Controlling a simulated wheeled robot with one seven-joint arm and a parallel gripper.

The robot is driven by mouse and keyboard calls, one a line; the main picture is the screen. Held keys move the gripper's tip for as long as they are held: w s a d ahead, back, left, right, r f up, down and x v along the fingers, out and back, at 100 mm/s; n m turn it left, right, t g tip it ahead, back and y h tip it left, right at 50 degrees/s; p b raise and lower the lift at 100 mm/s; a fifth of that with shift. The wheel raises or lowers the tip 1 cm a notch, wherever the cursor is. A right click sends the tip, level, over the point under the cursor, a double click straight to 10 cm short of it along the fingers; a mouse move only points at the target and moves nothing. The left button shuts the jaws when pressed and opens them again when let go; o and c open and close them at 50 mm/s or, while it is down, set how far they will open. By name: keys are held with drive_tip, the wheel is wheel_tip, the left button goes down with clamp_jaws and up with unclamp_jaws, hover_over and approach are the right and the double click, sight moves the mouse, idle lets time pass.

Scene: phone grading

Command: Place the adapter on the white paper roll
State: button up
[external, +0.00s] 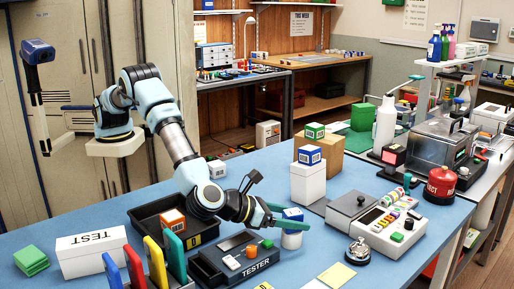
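My gripper (296,218) is low over the blue table, its teal fingers reaching right from the wrist. A small blue-and-white box (293,213) shows between the fingers, above a white cylinder that looks like the white paper roll (291,241). The near finger crosses in front, where box and roll meet, so I cannot tell whether they touch or whether the fingers grip the box. The roll stands upright. I cannot tell for certain which small box is the adapter; a similar blue-and-white box (309,155) sits on a tall white box (308,183).
The black tester (236,260) is just left of the roll. A black tray (150,213) holds an orange-and-white box (172,219). A silver bell (358,250) and grey machine (375,222) lie right. Coloured upright panels (155,262) stand front left. Open table lies behind the tray.

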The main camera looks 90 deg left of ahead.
drive_tip(key=shift+r, duration=0.1)
